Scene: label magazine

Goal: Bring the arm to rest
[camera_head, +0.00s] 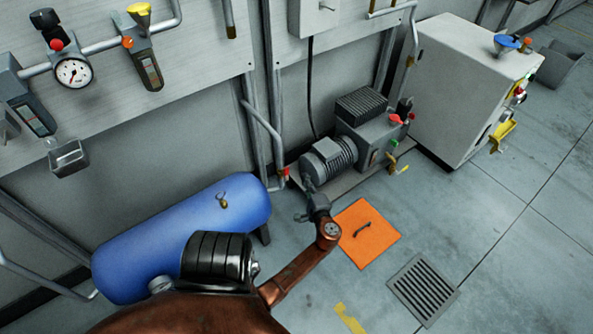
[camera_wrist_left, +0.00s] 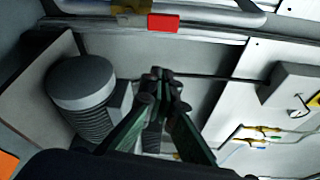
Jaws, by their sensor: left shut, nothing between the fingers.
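My left arm comes in from the bottom of the head view, with a copper-brown link. Its gripper (camera_head: 309,186) is at the far end, pointing away, in front of the grey motor of a pump unit (camera_head: 330,157) in the picture. I cannot tell the gap between them. In the left wrist view the two dark fingers of the left gripper (camera_wrist_left: 163,82) meet at their tips. They are shut with nothing between them. My right gripper is in neither view.
A blue tank (camera_head: 150,240) lies along the wall at left. An orange hatch plate (camera_head: 368,235) and a floor grate (camera_head: 423,289) are right of the arm. A grey cabinet (camera_head: 460,85) stands further back. A gauge (camera_head: 73,72) and pipes are on the wall.

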